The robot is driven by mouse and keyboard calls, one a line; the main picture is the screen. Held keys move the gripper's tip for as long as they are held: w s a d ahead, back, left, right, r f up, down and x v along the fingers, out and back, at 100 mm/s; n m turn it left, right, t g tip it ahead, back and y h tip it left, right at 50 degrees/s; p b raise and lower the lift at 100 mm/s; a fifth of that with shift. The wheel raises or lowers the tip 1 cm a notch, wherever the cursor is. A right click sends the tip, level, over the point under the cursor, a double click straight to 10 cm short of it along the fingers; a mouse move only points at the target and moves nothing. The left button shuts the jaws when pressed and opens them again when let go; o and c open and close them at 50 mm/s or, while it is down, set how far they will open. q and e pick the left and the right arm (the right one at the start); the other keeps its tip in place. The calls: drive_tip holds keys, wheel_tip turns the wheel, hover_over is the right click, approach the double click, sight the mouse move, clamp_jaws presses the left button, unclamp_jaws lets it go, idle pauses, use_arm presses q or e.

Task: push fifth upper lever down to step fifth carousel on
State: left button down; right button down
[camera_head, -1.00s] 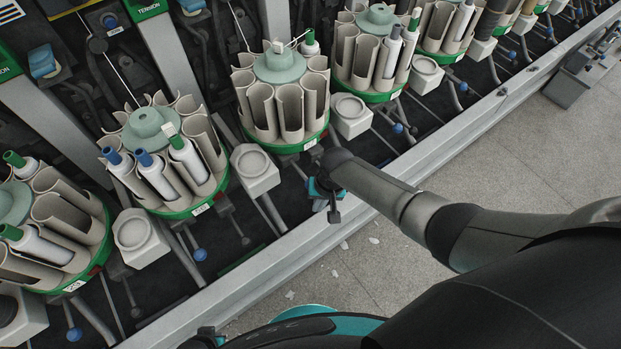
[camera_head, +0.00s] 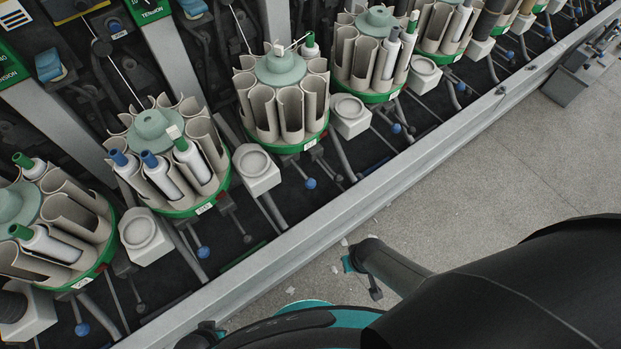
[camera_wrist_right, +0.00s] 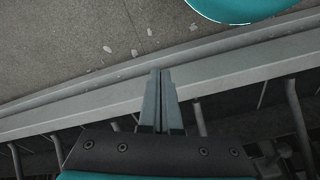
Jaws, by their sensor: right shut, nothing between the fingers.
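Several carousels with beige pockets, green rims and pale green hubs stand in a row in the head view, among them one at the centre (camera_head: 281,66) and one left of it (camera_head: 152,122). Below them are thin levers, some with blue knobs (camera_head: 310,183) and some with dark knobs (camera_head: 247,239). I cannot tell which one is the fifth upper lever. My right arm's wrist end is over the floor, in front of the rail and apart from the levers. In the right wrist view my right gripper (camera_wrist_right: 157,73) is shut and empty, its fingertips over the rail. My left gripper is not in view.
A long grey rail (camera_head: 330,190) runs diagonally between the machine and the open floor (camera_head: 500,190). Grey boxes with round tops (camera_head: 256,168) stand between the carousels. White and dark tubes sit in some pockets. Pale scraps lie on the floor.

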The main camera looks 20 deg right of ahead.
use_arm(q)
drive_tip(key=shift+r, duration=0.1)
use_arm(e)
drive_tip(key=shift+s+d+f, duration=0.1)
drive_tip(key=shift+s+f, duration=0.1)
drive_tip(key=shift+s, duration=0.45)
drive_tip(key=shift+s+d+f, duration=0.1)
drive_tip(key=shift+s+f, duration=0.05)
drive_tip(key=shift+s, duration=0.45)
drive_tip(key=shift+s, duration=0.1)
use_arm(q)
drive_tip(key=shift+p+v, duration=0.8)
drive_tip(key=shift+p, duration=0.05)
use_arm(e)
drive_tip(key=s+d, duration=0.4)
drive_tip(key=s, duration=0.9)
drive_tip(key=shift+d, duration=0.4)
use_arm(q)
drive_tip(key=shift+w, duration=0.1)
use_arm(e)
drive_tip(key=shift+n, duration=0.3)
